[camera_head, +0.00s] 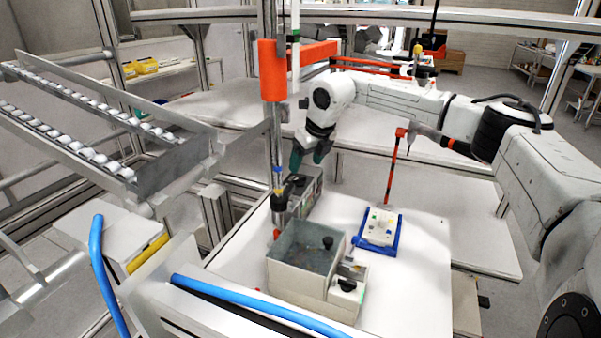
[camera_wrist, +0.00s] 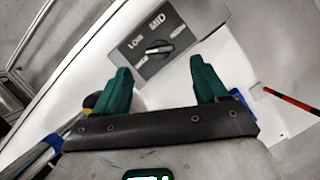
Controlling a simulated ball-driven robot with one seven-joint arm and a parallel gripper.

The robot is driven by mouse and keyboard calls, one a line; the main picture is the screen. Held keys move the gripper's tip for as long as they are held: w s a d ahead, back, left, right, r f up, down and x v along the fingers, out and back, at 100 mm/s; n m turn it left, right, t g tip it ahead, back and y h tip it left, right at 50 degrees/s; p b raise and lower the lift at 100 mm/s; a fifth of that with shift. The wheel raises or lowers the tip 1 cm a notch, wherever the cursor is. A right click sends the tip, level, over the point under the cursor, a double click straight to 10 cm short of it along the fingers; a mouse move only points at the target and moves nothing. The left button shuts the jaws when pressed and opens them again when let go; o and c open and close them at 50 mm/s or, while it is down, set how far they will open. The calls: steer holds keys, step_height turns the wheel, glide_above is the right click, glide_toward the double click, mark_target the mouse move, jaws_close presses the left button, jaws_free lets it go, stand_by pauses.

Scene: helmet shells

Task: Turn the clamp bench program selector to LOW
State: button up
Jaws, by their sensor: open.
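In the wrist view, a grey selector panel (camera_wrist: 165,35) carries LOW and MID labels and a dark rotary knob (camera_wrist: 158,47). LOW is to the upper left of the knob and MID above it. Other lettering at the lower left is too small to read. The knob's bar lies roughly across the picture; I cannot tell which end is its pointer. My gripper (camera_wrist: 160,66) is open and empty, its green fingers apart, with the knob showing between and beyond the tips. In the head view my gripper (camera_head: 310,160) hangs above a grey box (camera_head: 305,193).
A blue tray (camera_head: 379,238) with small parts is to the right. An orange-sleeved post (camera_head: 272,75) rises close left of my gripper. The white bench top is clear at right.

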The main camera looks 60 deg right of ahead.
mark_target(301, 178)
steer(key=x, duration=0.6)
steer(key=c, duration=1.1)
